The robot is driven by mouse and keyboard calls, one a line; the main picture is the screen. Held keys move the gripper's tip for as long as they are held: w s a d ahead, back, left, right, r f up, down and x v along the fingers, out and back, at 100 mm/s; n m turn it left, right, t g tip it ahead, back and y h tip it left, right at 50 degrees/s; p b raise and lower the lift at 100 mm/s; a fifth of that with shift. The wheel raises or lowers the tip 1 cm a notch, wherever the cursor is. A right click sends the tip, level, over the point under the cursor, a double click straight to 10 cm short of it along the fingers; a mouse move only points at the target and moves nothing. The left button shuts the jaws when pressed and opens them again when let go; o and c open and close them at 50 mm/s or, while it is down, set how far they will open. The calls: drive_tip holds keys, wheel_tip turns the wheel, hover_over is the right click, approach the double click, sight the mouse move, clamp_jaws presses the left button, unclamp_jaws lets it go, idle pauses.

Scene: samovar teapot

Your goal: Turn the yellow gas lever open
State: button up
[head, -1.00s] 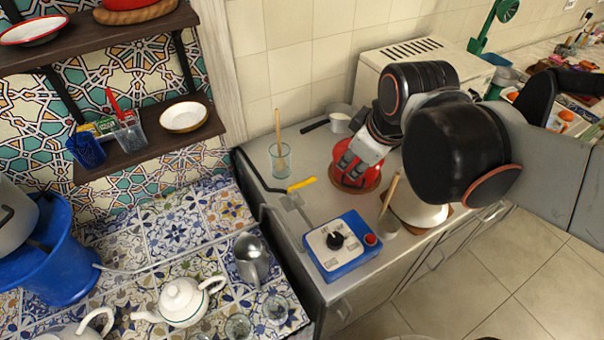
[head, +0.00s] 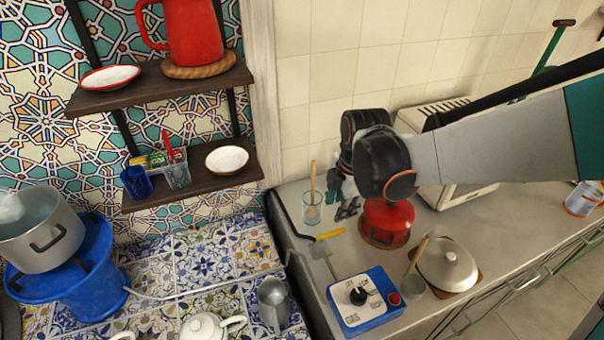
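The yellow lever (head: 329,234) is a short bar on the grey counter, at the end of a bent black pipe near the counter's left edge. It points right and slightly up in the picture. My gripper (head: 345,209) hangs above the counter, above and slightly right of the lever in the picture, between a glass and a red pot. Its fingertips look spread, with nothing between them. It is apart from the lever.
A glass with a wooden stick (head: 312,205) stands left of the gripper, and a red pot (head: 388,222) right. A blue box with a black knob (head: 364,301) sits in front.

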sight(331, 233)
drive_tip(key=f+b, duration=0.1)
drive_tip(key=f, duration=0.3)
drive_tip(key=w+f+b, duration=0.1)
drive_tip(key=f, duration=0.4)
drive_tip(key=w+a+f+b, duration=0.1)
drive_tip(key=f+b, duration=0.1)
drive_tip(key=f, duration=0.2)
drive_tip(key=shift+w+f, duration=0.2)
drive_tip(key=shift+f, duration=0.05)
clamp_jaws()
